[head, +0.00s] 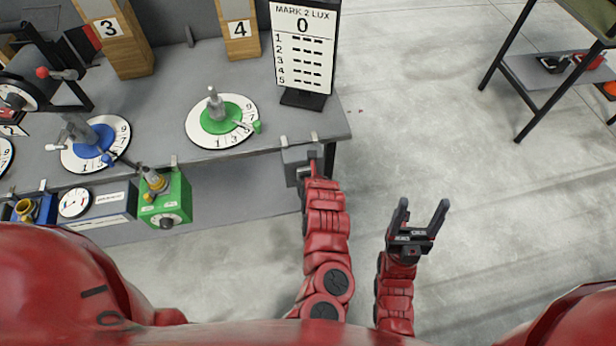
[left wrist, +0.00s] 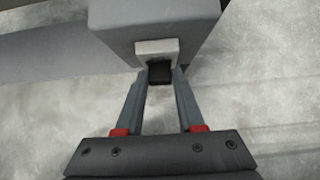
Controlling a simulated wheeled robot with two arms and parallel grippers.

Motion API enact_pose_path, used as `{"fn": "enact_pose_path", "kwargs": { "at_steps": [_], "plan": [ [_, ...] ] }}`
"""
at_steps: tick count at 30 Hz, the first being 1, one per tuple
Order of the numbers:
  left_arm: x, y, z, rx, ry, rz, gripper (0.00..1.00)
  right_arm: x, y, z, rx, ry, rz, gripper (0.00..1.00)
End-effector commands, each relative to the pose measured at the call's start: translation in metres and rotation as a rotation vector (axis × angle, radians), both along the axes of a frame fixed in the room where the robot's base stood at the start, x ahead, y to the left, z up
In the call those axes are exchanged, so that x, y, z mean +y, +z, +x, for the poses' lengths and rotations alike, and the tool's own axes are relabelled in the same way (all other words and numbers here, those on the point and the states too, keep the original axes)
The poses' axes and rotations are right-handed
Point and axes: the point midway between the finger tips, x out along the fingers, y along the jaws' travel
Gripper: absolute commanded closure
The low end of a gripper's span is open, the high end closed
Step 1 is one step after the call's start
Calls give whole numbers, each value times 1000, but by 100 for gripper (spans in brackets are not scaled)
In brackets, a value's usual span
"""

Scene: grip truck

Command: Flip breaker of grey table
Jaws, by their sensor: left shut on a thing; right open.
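The grey table (head: 330,126) stands at the upper left of the head view. A grey breaker box (head: 291,158) is fixed at its front right corner; the box also fills the top of the left wrist view (left wrist: 150,22). A small dark switch (left wrist: 160,72) in a light frame shows on the box. My left gripper (left wrist: 161,84) is shut on this switch, its fingertips at either side of it. In the head view my left arm partly hides the box. My right gripper (head: 421,222) is open and empty over the floor, to the right of the box.
A sign reading MARK 2 LUX (head: 304,45), a green dial (head: 221,121) and a blue dial (head: 95,145) stand on the table. A green box (head: 167,200) hangs at its front edge. A shelf unit (head: 540,72) stands at upper right. The floor between is clear.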

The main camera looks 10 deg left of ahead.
Motion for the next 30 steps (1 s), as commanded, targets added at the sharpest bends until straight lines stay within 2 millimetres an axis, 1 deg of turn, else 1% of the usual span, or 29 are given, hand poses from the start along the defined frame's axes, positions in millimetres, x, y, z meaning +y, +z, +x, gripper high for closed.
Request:
{"fn": "enact_pose_path", "kwargs": {
  "at_steps": [1,6,20,21,23,24,26,30],
  "plan": [
    [1,3,1,15,2,-6,100,0,4,0,0,0,0,32],
    [0,3,3,50,-1,-17,100,0,8,0,0,0,0,32],
    [1,2,2,66,0,-21,100,0,8,0,0,0,0,32],
    [0,2,2,66,0,-21,61,0,8,0,0,0,0,32],
    [1,2,2,66,0,-21,50,0,8,0,0,0,0,32],
    [1,2,2,66,0,-21,43,0,8,0,0,0,0,32],
    [1,2,2,66,0,-21,32,0,8,0,0,0,0,32],
    [1,2,2,66,1,-21,32,0,8,0,0,0,0,32]
  ]
}}
